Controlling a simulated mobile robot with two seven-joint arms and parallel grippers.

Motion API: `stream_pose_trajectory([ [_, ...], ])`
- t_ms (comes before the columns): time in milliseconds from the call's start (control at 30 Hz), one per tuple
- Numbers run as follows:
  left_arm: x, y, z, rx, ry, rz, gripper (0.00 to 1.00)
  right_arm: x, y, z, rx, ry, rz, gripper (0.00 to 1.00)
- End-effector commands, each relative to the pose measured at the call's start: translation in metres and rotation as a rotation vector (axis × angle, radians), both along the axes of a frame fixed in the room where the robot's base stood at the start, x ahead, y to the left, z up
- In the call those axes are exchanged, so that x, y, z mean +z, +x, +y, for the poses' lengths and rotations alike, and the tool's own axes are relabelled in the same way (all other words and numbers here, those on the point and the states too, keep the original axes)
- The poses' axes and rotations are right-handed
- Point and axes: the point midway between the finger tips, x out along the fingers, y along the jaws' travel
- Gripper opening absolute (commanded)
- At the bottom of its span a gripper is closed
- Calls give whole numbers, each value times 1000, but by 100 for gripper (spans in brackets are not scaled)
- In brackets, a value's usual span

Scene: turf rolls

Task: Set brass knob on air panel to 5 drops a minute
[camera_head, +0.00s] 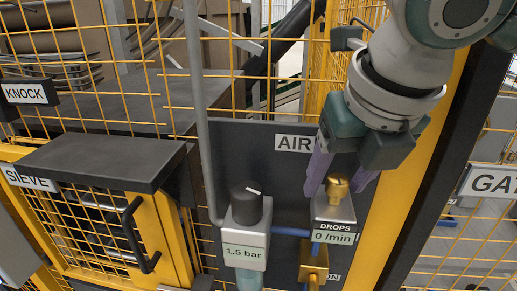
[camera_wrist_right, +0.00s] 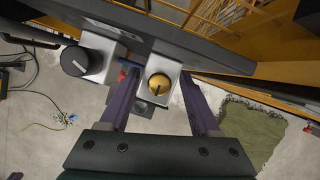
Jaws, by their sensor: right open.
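The air panel (camera_head: 272,150) is a dark plate with a white AIR label. The brass knob (camera_head: 337,187) sits on top of a grey block whose display (camera_head: 334,236) reads DROPS 0 /min. My right gripper (camera_head: 341,190) comes down from above with its purple fingers apart, one on each side of the knob. In the right wrist view the brass knob (camera_wrist_right: 159,84) shows between the two open fingers (camera_wrist_right: 160,95), with a gap on both sides and a dark mark on its top. My left gripper is not in view.
Left of the drops block stands a regulator with a black knob (camera_head: 246,203) and a display reading 1.5 bar (camera_head: 245,252). A grey pipe (camera_head: 199,110) runs up beside it. Yellow mesh fencing and a yellow post (camera_head: 425,165) surround the panel. The SIEVE hatch (camera_head: 105,160) is at left.

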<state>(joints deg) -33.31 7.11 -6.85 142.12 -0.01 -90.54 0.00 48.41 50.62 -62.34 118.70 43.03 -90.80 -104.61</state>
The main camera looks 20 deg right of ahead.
Motion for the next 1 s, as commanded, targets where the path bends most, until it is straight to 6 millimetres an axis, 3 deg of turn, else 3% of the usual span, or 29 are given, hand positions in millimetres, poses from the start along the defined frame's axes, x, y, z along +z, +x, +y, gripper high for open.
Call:
stream_pose_trajectory([
  [67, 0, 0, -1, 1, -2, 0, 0, 0, 0, 0, 0, 0, 0, 62],
  [600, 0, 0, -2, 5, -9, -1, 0, 1, 0, 0, -1, 0, 0, 1],
  [1000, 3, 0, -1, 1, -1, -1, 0, 2, 0, 0, -13, 1, 1, 0],
])
